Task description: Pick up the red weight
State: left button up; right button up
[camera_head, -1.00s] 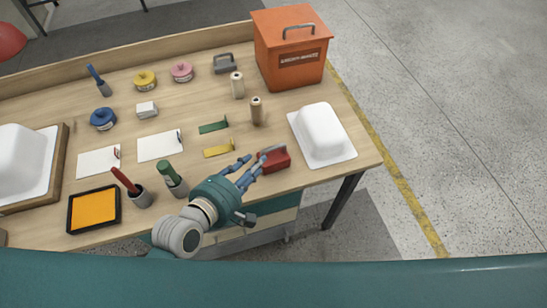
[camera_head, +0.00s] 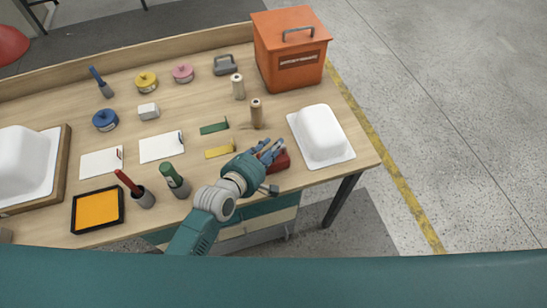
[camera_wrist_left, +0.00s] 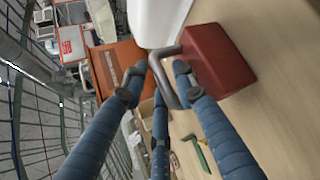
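The red weight (camera_head: 282,162) sits near the front edge of the workbench, left of the white shell on the right. In the left wrist view it is a red block (camera_wrist_left: 222,60) with a grey looped handle (camera_wrist_left: 162,75). My left gripper (camera_head: 268,150) is at the weight and hides part of it in the head view. In the wrist view the blue fingers of my left gripper (camera_wrist_left: 157,78) are spread apart, with the handle between them. Contact with the handle is not clear. My right gripper is not in view.
A white shell (camera_head: 322,132) stands close to the right of the weight. An orange box (camera_head: 290,55) stands at the back right. A dark green-handled tool (camera_head: 173,177) stands left.

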pick_arm(q)
jog(key=shift+s, duration=0.1)
grip_shut()
jog(key=shift+w+r, duration=0.3)
jog(key=shift+r, duration=0.15)
